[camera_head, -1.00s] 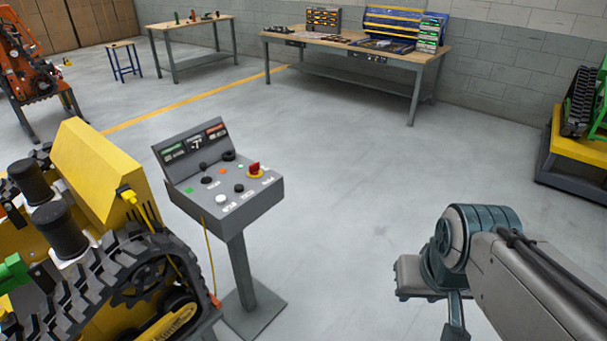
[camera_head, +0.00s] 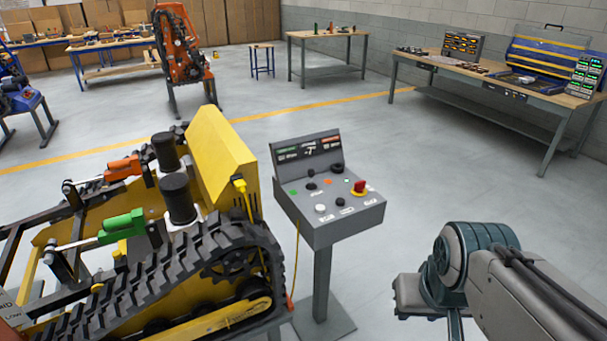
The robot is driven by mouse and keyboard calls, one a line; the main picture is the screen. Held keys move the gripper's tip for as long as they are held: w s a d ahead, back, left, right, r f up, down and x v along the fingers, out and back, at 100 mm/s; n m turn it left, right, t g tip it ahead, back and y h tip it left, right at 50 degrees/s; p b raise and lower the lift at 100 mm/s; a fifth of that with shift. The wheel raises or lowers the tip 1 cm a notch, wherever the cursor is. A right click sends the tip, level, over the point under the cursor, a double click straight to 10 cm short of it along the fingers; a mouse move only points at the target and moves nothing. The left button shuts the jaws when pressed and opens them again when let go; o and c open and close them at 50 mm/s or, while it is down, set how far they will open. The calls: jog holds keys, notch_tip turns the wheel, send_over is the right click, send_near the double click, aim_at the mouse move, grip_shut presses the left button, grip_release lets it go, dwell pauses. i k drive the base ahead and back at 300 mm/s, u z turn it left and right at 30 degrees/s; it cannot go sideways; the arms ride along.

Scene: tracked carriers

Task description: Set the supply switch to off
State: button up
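A grey control console (camera_head: 330,229) stands on a post in the middle of the head view. My arm (camera_head: 480,270) is at the lower right, apart from the console. The gripper's fingers are not visible.
A yellow tracked carrier (camera_head: 222,150) stands close to the console's left, with a yellow cable running down beside it. An orange machine (camera_head: 181,55) stands behind. Workbenches (camera_head: 490,85) line the back. The floor right of the console is clear up to my arm.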

aim_at(359, 187)
jog(key=u, duration=0.4)
jog(key=i, duration=1.15)
jog(key=z, duration=0.5)
